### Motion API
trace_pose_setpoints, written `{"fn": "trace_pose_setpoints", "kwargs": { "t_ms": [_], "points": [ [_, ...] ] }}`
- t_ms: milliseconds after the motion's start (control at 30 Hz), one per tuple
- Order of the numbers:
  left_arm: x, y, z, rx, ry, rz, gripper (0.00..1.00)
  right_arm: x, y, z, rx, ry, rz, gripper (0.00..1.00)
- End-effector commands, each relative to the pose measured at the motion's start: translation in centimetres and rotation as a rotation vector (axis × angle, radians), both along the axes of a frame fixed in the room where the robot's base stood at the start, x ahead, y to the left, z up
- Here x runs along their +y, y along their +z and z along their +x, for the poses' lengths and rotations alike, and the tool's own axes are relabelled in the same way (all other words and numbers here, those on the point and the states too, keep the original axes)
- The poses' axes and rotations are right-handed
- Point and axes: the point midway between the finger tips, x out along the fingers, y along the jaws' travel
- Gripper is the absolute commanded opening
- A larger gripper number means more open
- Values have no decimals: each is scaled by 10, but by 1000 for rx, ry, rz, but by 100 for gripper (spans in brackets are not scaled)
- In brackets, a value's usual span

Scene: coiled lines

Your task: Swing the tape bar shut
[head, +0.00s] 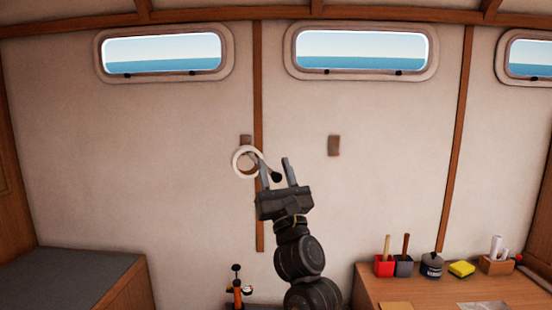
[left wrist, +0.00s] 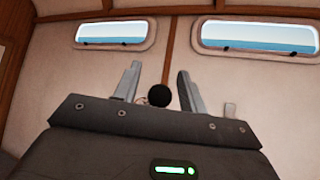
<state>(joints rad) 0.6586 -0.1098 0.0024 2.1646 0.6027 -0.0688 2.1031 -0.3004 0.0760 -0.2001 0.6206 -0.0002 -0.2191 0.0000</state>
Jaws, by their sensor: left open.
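A roll of white tape (head: 236,164) hangs by a small wooden block (head: 246,139) on the cabin wall. The thin tape bar (head: 264,162) slants down to the right from the roll and ends in a round black knob (head: 277,177). My left gripper (head: 273,162) is open in front of the wall. In the head view the knob shows between its fingers. In the left wrist view the knob (left wrist: 159,95) also appears between the two fingers and hides most of the tape and bar. I see no clear contact. My right gripper is out of view.
A second wooden block (head: 334,146) sits on the wall to the right. A wooden strip (head: 259,80) runs down behind the gripper. A desk (head: 430,291) at lower right holds cups, a dark canister (head: 431,266) and a yellow sponge (head: 461,269). The wall around is mostly bare.

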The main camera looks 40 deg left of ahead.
Motion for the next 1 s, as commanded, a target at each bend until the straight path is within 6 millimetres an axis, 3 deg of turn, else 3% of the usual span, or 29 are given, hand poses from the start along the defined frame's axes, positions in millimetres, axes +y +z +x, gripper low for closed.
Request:
{"fn": "trace_pose_setpoints", "kwargs": {
  "t_ms": [300, 633, 1000],
  "points": [
    [2, 1, 1, -1, -1, 0, 42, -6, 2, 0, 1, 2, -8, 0],
    [2, 1, 1, 0, 0, 0, 0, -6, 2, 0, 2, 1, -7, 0],
    [3, 0, 2, -1, 28, 0, 0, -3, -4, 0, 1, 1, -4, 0]
  ]
}}
